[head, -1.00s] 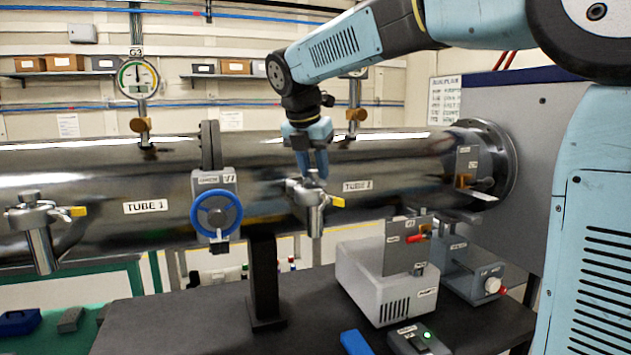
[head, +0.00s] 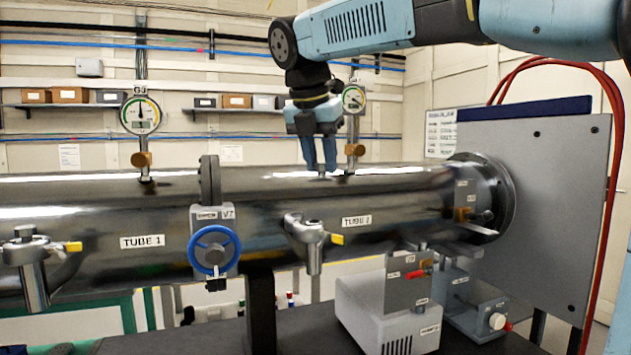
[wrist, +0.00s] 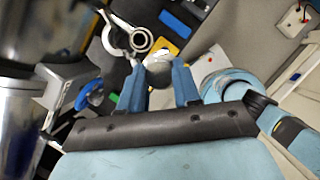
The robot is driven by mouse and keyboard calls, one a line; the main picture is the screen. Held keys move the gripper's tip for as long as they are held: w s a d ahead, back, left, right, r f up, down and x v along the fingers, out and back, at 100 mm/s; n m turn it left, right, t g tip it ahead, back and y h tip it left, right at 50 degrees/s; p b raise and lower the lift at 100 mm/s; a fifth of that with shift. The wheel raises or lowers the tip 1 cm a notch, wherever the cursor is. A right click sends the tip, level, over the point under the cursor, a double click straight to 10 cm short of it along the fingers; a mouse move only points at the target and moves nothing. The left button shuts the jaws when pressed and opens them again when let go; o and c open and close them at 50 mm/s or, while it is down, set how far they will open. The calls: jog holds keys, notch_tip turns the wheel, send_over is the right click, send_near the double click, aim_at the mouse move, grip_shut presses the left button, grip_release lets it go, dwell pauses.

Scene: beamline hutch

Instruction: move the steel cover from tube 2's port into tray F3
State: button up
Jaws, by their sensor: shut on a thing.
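My gripper (head: 320,170) points down over the top of tube 2 (head: 385,205) in the head view. In the wrist view its two blue fingers (wrist: 157,80) are shut on the steel cover (wrist: 158,70), a small grey round piece between the tips. Tube 2's port (head: 314,255) hangs on the near side of the tube, its clamp (head: 300,228) with a yellow handle at the top. The gripper is above and apart from it. In the wrist view the port (wrist: 141,40) shows as a pale ring with a darker middle. I cannot make out tray F3.
Left of the port are the blue valve wheel (head: 214,250) and tube 1 (head: 95,255) with its own clamped port (head: 35,285). A gauge (head: 353,100) on a stem stands close to the gripper's right. Grey instrument boxes (head: 385,315) stand below on the dark bench.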

jog(key=s+d+r, duration=0.1)
jog(key=s+r, duration=0.2)
jog(key=s, duration=0.4)
jog(key=shift+d, duration=0.2)
